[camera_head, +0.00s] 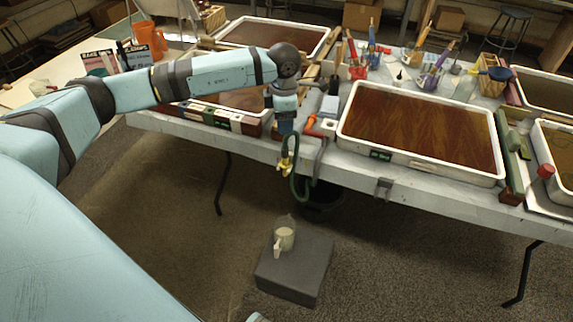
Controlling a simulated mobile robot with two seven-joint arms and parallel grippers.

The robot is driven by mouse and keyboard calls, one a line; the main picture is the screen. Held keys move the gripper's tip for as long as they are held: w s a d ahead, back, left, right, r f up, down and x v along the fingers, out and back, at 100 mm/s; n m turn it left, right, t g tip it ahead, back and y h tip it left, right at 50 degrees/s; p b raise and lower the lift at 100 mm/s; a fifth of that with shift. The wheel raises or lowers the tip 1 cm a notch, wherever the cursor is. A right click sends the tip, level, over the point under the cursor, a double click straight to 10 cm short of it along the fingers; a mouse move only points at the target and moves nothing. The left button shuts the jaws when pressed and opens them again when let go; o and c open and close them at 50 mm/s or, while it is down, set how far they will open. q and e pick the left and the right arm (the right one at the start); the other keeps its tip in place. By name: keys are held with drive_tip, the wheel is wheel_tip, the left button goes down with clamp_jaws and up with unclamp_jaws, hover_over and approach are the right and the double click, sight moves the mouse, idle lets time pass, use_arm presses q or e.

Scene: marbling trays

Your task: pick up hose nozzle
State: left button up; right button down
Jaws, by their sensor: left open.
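The hose nozzle (286,165) appears as a small yellow, brass-like piece at the end of a dark green hose (299,194). It hangs at the front edge of the grey table, and the hose loops down below it. My left gripper (287,143) points down just above the nozzle, in front of the table edge. Its jaws are open. Its fingers are small and dark here, so I cannot tell whether they touch or straddle the nozzle.
The table (345,168) holds a marbling tray (345,137) to the right and others behind. An orange-red tool (313,121) lies close to my wrist. A clear jug (284,238) stands on a dark block (296,272) below. A dark bucket (322,197) sits under the table.

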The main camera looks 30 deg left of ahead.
sight(285, 148)
use_arm(q)
drive_tip(key=f+b, duration=0.1)
drive_tip(key=f, duration=1.1)
drive_tip(key=shift+w, duration=0.2)
drive_tip(key=c, duration=1)
drive_tip(key=shift+o, duration=0.2)
